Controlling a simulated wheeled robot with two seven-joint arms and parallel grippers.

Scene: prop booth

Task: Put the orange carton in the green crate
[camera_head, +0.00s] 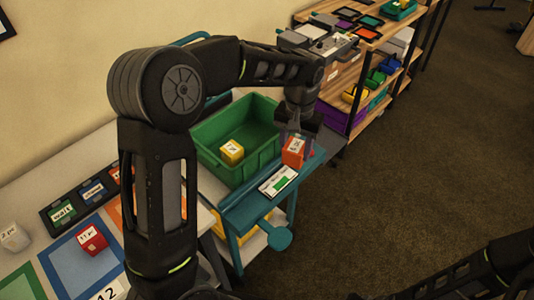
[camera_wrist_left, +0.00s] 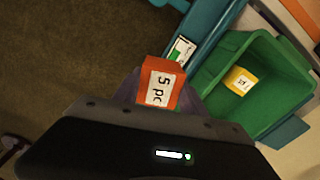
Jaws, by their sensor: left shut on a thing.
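The orange carton (camera_head: 293,152) is a small block with a white label, reading "5 pc" in the left wrist view (camera_wrist_left: 160,84). My left gripper (camera_head: 297,140) is shut on it and holds it beside the right side of the green crate (camera_head: 213,126), outside the crate opening. The green crate also shows in the left wrist view (camera_wrist_left: 262,72), to the right of the carton. A yellow carton (camera_head: 232,152) lies inside the crate. My right gripper is not seen; only part of a dark arm shows at the lower right of the head view.
The crate stands on a teal stand (camera_head: 241,212) with a green-marked label card (camera_head: 278,181) on its front edge. A table at left holds a red block (camera_head: 91,240) and a white block (camera_head: 14,237). A wooden shelf (camera_head: 362,42) stands behind. Floor at right is clear.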

